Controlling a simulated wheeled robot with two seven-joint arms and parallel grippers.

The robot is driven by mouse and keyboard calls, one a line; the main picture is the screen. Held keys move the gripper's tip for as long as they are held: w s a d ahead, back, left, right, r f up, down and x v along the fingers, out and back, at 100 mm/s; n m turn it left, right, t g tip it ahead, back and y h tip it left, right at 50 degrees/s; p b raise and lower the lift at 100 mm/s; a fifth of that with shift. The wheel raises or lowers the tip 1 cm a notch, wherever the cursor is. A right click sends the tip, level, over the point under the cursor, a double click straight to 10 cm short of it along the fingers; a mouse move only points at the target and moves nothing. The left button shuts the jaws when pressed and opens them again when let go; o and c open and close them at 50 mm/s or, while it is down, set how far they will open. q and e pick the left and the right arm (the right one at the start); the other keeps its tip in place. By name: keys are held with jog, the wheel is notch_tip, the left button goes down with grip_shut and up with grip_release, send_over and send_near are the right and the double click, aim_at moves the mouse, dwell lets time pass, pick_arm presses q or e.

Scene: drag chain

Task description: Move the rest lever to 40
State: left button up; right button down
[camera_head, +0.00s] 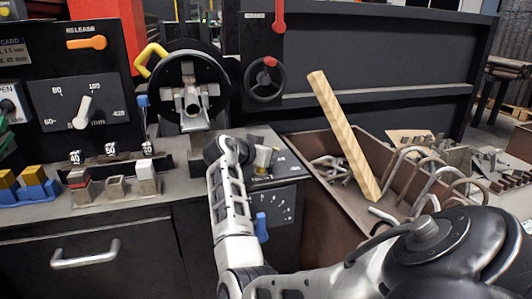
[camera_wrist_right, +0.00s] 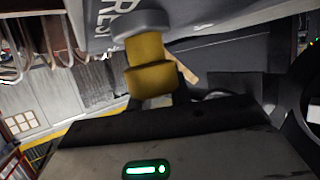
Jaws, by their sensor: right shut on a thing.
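The rest lever with its yellow handle (camera_head: 262,161) stands on top of the dark console in the middle of the head view. In the right wrist view its yellow handle (camera_wrist_right: 148,64) rises from a grey round base (camera_wrist_right: 142,22), beside the printed word REST. My right gripper (camera_head: 248,153) is at the lever and shut on its handle; its fingertips are mostly hidden. The scale marks by the lever are too small or covered to read. My left gripper is not in view.
A blue lever (camera_head: 262,228) with a dial is on the console front below. A black handwheel (camera_head: 264,82) is behind. A brown bin (camera_head: 315,148) with metal hooks and a wooden stick (camera_head: 345,135) is to the right. Numbered blocks (camera_head: 112,185) stand left.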

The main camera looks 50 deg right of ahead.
jog(key=c, duration=1.3)
grip_release()
jog(key=shift+d+r, duration=0.1)
jog(key=shift+d, duration=0.05)
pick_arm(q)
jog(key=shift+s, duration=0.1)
pick_arm(e)
jog(key=shift+a, duration=0.3)
pick_arm(q)
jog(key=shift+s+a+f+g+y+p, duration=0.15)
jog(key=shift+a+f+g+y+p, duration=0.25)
jog(key=shift+p, duration=0.6)
pick_arm(e)
jog(key=v, duration=1.5)
jog(key=shift+a+r, duration=0.1)
jog(key=shift+a, duration=0.1)
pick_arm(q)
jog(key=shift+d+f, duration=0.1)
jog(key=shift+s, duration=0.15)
